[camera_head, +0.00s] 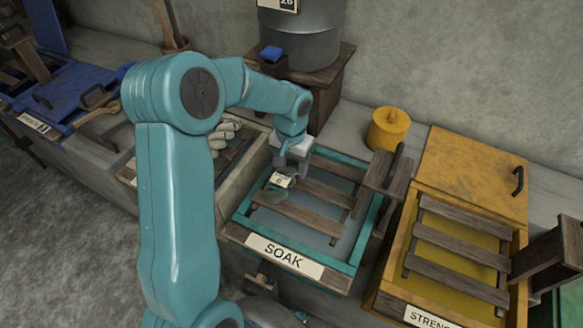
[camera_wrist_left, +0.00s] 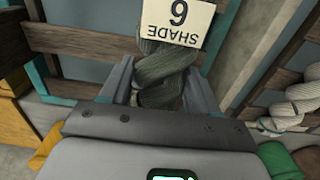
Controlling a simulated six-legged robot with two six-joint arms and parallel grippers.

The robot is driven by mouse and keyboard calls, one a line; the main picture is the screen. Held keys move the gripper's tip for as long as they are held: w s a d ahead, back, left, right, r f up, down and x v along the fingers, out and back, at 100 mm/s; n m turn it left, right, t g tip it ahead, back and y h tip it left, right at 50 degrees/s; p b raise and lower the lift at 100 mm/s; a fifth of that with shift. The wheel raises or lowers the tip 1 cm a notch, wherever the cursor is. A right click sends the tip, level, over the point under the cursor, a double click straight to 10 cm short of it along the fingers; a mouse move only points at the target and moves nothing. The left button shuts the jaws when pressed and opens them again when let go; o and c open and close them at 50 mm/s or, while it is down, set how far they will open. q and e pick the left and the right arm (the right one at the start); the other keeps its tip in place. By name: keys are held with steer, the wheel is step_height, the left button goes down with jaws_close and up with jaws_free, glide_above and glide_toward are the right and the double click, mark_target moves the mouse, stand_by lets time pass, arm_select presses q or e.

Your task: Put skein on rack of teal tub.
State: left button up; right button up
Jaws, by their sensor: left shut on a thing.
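I cannot tell whether the skein touches the slats. The wrist view shows a finger on each side of it. My right gripper is not in view.
A yellow tub (camera_head: 398,270) with its own rack stands to the right. A wooden board (camera_head: 384,180) rises at the teal tub's right side. Pale skeins (camera_head: 226,130) lie to the left, partly behind my arm. A yellow canister (camera_head: 388,129) stands behind.

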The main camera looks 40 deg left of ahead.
arm_select(q)
step_height(320, 180, down, 2)
steer(key=shift+f, duration=0.2)
steer(key=shift+f, duration=0.2)
steer(key=o, duration=1.2)
steer(key=shift+c, duration=0.2)
steer(key=shift+r, duration=0.1)
